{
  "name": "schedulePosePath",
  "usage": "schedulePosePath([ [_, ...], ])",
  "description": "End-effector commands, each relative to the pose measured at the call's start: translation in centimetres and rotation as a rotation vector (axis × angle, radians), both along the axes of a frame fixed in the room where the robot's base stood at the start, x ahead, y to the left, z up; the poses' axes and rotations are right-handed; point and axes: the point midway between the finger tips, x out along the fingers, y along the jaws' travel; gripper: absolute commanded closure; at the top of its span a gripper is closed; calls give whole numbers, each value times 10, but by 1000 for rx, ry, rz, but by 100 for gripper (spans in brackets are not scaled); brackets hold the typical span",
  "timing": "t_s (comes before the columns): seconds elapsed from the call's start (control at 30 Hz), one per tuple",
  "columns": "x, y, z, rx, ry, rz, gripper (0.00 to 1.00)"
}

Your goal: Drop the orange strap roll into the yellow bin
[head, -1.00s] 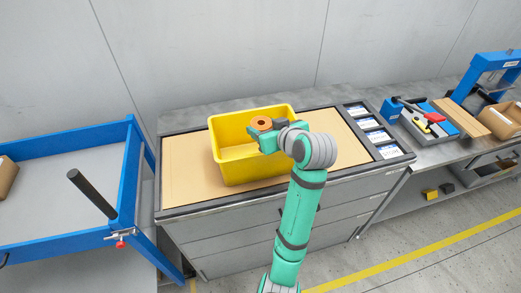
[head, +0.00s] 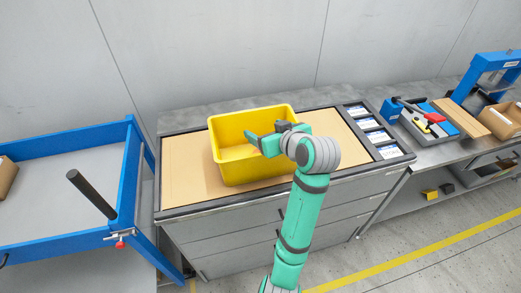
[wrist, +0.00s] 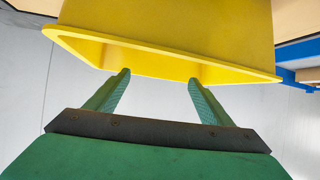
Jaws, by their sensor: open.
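The yellow bin (head: 236,173) stands upright on the tan top of the workbench. My gripper (head: 264,131) is over the bin's right part, near its rim, with its fingers spread and nothing between them. In the wrist view, both fingers of my gripper (wrist: 159,77) are apart and empty, pointing toward the rim of the yellow bin (wrist: 170,28).
A blue-framed cart (head: 60,238) with a dark upright handle stands to the left. A strip of labelled compartments (head: 372,130) lies right of the bin. A side bench at right holds a tool tray (head: 428,125) and a blue press frame (head: 490,66). The mat left of the bin is clear.

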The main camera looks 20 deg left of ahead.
Motion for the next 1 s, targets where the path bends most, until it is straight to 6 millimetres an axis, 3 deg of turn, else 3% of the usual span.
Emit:
schedulePosePath([
  [0.5, -53, -54, 42, 0, -4, -2, 25],
  [1.0, -60, -60, 46, 0, -2, 0, 25],
])
